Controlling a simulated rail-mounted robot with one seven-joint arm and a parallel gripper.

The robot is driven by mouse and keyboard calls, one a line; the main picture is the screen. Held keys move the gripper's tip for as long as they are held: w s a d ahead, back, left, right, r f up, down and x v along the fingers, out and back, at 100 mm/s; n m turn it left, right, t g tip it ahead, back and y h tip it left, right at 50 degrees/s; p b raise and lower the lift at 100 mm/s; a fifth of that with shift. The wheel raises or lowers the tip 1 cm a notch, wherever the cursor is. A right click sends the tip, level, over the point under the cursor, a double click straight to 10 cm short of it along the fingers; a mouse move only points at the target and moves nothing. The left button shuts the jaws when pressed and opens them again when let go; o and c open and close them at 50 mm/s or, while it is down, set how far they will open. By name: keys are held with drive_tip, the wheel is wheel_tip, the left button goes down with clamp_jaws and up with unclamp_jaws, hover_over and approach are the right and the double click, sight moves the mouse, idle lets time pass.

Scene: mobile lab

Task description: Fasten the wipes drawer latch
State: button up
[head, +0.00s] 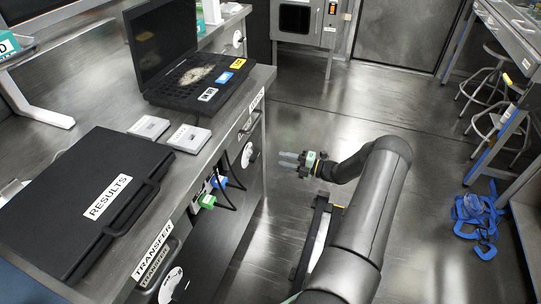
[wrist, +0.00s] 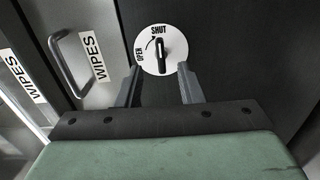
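The wipes drawer latch (wrist: 162,50) is a round white disc with a black knob, marked OPEN at left and SHUT at top. The knob stands nearly upright in the wrist view, with its upper end near SHUT. The drawer front (wrist: 97,20) has a metal handle and a WIPES label left of the latch. My gripper (wrist: 160,82) is open and empty, its fingers to either side of the disc's lower part; I cannot tell whether they touch it. In the head view, my gripper (head: 282,159) points left at the cabinet, apart from the white latch disc (head: 250,154).
Green and blue plugs (head: 207,200) with cables are on the cabinet front. Stools (head: 490,85) and blue straps (head: 477,220) are at right.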

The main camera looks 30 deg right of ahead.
drive_tip(key=v, duration=0.7)
drive_tip(key=shift+s+d, duration=0.15)
drive_tip(key=shift+s, duration=0.05)
drive_tip(key=s+a+r+n+g+h+p, duration=0.3)
drive_tip(key=a+r+n+g+p, duration=0.85)
drive_tip(key=a+r+n, duration=1.2)
drive_tip(key=s+a+r+n+g+h+p, duration=0.1)
drive_tip(key=s+a+r+n+h+p, duration=0.3)
drive_tip(key=s+r+n, duration=0.6)
drive_tip(key=s+a+r+n+h+p, duration=0.4)
drive_tip(key=s+a+r+n, duration=0.2)
drive_tip(key=s+r+n, duration=0.5)
drive_tip(key=shift+s+r+n+g+h, duration=0.2)
drive_tip(key=shift+s+n+g+h, duration=0.15)
drive_tip(key=shift+s+n, duration=0.65)
